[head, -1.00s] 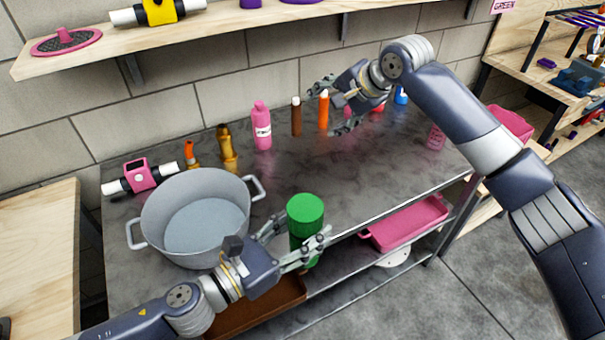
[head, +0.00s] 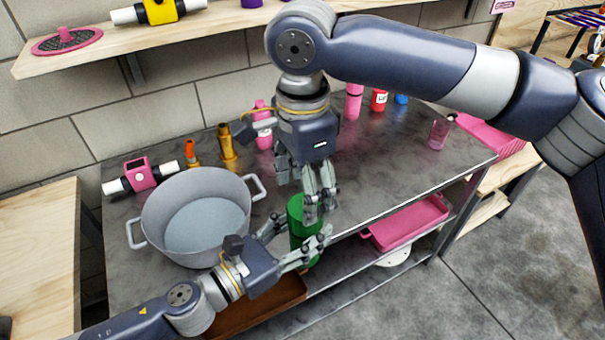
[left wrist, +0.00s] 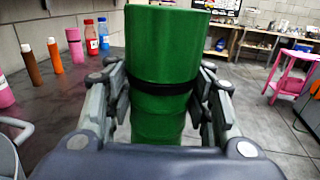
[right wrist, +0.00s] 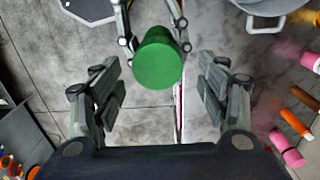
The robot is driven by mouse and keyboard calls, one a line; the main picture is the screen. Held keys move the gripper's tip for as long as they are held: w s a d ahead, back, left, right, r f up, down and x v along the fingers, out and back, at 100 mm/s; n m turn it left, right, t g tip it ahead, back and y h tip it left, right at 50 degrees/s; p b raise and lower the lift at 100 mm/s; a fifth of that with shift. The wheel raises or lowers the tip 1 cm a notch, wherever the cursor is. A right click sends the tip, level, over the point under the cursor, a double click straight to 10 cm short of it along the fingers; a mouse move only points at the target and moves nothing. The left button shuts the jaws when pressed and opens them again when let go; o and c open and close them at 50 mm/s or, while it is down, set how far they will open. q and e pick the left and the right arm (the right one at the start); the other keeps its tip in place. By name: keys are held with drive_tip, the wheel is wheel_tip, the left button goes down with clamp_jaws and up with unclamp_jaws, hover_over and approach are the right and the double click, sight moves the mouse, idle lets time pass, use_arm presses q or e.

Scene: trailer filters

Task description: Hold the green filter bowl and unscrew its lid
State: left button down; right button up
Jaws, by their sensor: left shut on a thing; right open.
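In the left wrist view the green lid (left wrist: 165,45) sits on top, above a dark seam ring. My right gripper (head: 320,205) points down over the lid, open and empty. In the right wrist view the round lid top (right wrist: 158,62) lies ahead of the spread fingers, roughly centred between them. I cannot tell how far below the fingertips it is.
A large grey pot (head: 150,215) stands left of the bowl. A gold fitting (head: 227,145), a pink bottle (head: 263,130) and other bottles line the wall side. A pink tray (head: 408,222) lies on the lower shelf. The table's right part is mostly clear.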

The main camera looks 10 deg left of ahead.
sight(305, 238)
drive_tip(key=shift+f, duration=2.75)
drive_tip(key=shift+w, duration=0.1)
drive_tip(key=c, duration=1.1)
drive_tip(key=shift+c, duration=0.2)
drive_tip(key=n, duration=0.5)
drive_tip(key=o, duration=1)
drive_tip(key=shift+o, duration=0.9)
